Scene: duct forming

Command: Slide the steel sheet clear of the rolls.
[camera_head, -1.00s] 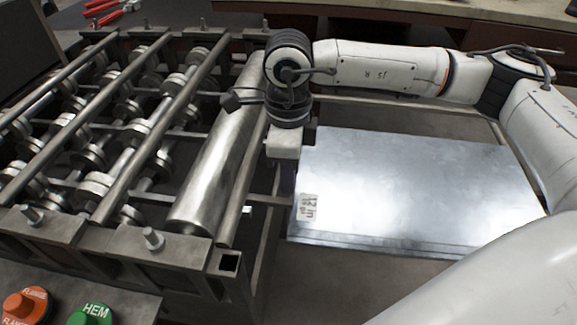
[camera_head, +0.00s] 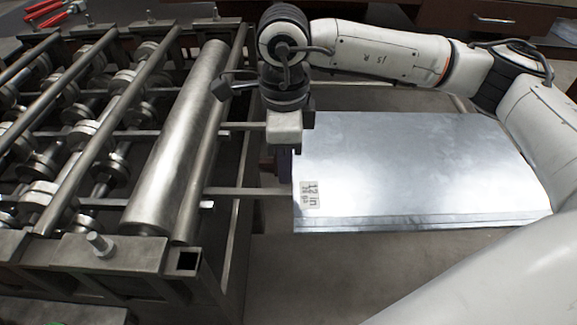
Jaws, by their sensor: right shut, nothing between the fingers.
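The steel sheet (camera_head: 420,165) is a flat, shiny grey panel with a "12 in" label (camera_head: 309,195) near its front left corner. It lies to the right of the rolls, with a visible gap between its left edge and the large steel roll (camera_head: 182,135). My right gripper (camera_head: 283,163) points down at the sheet's left edge, shut with nothing between its fingers. It appears to be against that edge, but the contact is partly hidden. My left gripper is not in view.
The roll-forming machine's frame (camera_head: 110,262) with several rolls and bars fills the left side. Support bars (camera_head: 245,191) cross the gap towards the sheet. Red-handled tools (camera_head: 60,15) lie at the back left. Floor shows in front of the sheet.

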